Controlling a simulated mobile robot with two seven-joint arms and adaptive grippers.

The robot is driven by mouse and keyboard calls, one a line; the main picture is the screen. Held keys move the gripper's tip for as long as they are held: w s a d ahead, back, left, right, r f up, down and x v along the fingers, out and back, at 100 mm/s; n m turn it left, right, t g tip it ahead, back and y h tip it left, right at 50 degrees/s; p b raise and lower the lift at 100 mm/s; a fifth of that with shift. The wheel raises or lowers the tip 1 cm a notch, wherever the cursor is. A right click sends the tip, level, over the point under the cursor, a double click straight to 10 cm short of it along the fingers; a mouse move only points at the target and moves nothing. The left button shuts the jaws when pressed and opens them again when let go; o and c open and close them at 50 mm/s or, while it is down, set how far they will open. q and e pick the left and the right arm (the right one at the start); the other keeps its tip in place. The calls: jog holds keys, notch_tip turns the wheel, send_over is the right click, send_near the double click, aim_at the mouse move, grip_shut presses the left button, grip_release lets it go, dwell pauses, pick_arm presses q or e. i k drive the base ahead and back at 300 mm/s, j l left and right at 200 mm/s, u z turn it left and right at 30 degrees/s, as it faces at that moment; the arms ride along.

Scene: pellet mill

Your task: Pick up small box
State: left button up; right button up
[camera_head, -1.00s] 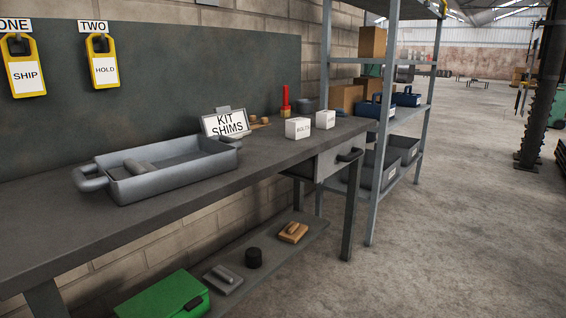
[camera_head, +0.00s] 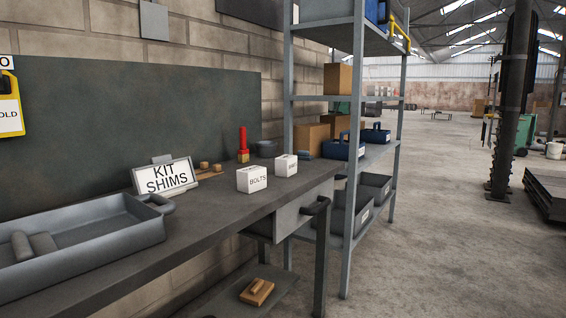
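Two small white boxes stand on the grey workbench (camera_head: 200,232). The nearer small box (camera_head: 251,179) is labelled BOLTS. The other small box (camera_head: 286,167) stands just behind it to the right, and its label is too small to read surely. Both boxes are upright and apart from each other. Neither of my grippers shows in the head view.
A grey tray (camera_head: 125,238) with handles holds grey pieces at the left. A KIT SHIMS sign (camera_head: 166,176) and a red-handled brush (camera_head: 243,146) stand behind. A shelf rack (camera_head: 350,200) stands beyond the bench. The floor (camera_head: 430,240) at the right is clear.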

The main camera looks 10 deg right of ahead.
aim_at(285, 165)
jog(key=i+l+u, duration=0.2)
jog(key=i+l, duration=0.75)
jog(key=i, duration=0.1)
